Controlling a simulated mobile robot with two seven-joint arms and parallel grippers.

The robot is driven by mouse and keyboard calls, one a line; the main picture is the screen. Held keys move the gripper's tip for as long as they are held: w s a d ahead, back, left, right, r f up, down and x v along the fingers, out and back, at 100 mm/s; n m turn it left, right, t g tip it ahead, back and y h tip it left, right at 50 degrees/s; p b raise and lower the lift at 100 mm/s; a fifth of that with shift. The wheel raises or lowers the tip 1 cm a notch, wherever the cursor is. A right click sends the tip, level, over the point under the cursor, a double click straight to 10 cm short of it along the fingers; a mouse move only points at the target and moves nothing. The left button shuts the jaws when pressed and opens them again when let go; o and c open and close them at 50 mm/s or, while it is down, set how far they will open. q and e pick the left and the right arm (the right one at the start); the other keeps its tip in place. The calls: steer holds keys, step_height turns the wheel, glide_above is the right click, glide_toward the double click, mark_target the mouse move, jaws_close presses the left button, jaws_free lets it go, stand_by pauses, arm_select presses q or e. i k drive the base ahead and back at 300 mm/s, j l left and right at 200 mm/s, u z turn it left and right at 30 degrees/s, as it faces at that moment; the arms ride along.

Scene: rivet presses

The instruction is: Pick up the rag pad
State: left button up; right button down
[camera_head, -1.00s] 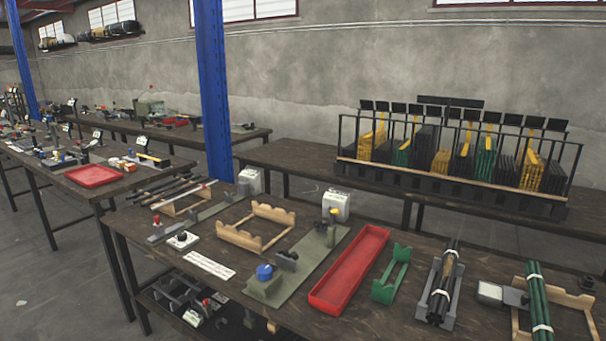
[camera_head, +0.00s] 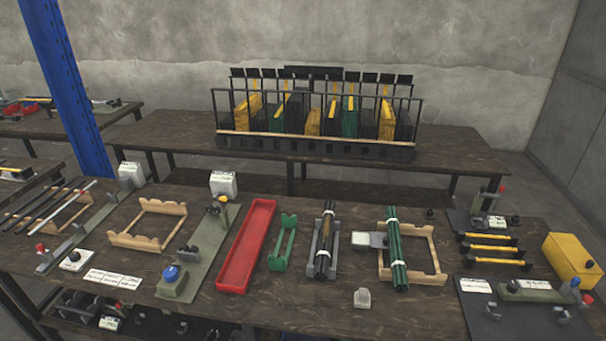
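No thing in the camera_head view is clearly a rag pad. A small pale grey block (camera_head: 362,298) lies near the front edge of the table (camera_head: 320,315), in front of the wooden rack, and may be it. It is too small to tell. A grey and white block (camera_head: 371,240) lies at the left side of the wooden rack. Neither of my grippers is in view.
A red tray (camera_head: 247,250), a green stand (camera_head: 284,245), dark rods in a grey holder (camera_head: 324,245) and green rods (camera_head: 397,255) on a wooden rack (camera_head: 433,268) fill the middle. A yellow box (camera_head: 570,261) stands at right. A black rack (camera_head: 315,150) stands on the back table.

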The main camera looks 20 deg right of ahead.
mark_target(362, 297)
steer(key=z, duration=1.25)
